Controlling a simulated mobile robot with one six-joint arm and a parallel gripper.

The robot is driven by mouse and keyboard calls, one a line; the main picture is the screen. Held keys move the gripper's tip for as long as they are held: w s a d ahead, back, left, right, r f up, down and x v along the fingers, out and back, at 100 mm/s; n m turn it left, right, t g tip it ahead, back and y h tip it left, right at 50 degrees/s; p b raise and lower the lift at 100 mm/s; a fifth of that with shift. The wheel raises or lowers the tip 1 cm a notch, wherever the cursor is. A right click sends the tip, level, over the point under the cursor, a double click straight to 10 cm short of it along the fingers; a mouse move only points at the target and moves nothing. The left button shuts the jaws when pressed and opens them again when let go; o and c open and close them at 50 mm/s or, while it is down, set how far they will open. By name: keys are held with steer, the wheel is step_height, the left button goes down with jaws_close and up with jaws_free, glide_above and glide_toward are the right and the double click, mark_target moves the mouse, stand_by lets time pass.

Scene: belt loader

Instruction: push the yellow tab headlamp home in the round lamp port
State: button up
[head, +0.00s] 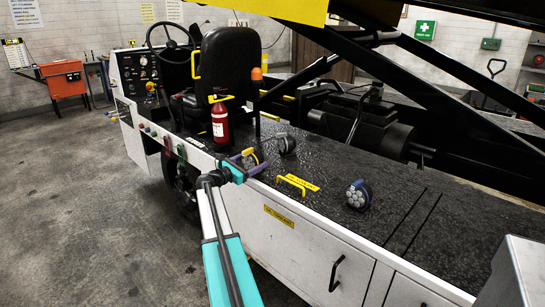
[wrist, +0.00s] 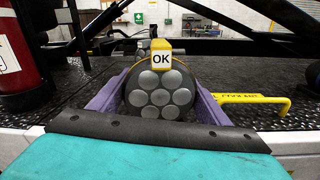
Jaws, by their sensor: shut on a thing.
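The yellow tab headlamp (wrist: 159,97) is a round dark lamp with several grey lenses. It fills the middle of the wrist view, with a yellow tab (wrist: 161,46) on top whose white face reads OK. My gripper (wrist: 156,102) is shut on it, a purple finger on each side. In the head view my gripper (head: 249,160) is at the near edge of the black deck, and the lamp shows small there with a yellow rim. I cannot make out the round lamp port in either view.
On the black deck (head: 330,220) lie a blue-rimmed lamp (head: 357,196), a dark lamp (head: 286,144) and a yellow handle (head: 292,184). A red fire extinguisher (head: 220,122) stands left of my gripper, near the seat (head: 231,62). Black lift beams (head: 440,65) cross overhead.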

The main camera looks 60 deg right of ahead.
steer(key=w+a+f+n+t+p, duration=0.1)
steer(key=w+a+n+t, duration=0.3)
steer(key=a, duration=0.9)
steer(key=w+a+f+m+t, duration=0.1)
steer(key=w+a, duration=0.6)
steer(key=a, duration=0.5)
steer(key=w+a+n+t+p, duration=0.1)
steer(key=w+a+n+t, duration=0.3)
steer(key=a, duration=0.9)
steer(key=s+a+n+t+y+p, duration=0.1)
steer(key=s+a+t, duration=0.1)
steer(key=a, duration=1.6)
steer(key=s+a+n+t+y+p, duration=0.1)
steer(key=s+a+n+t+y, duration=0.1)
steer(key=a, duration=1.6)
steer(key=shift+s+a+f+t, duration=0.2)
steer(key=shift+a+f+t, duration=0.15)
steer(key=shift+t, duration=0.55)
steer(key=shift+w, duration=0.1)
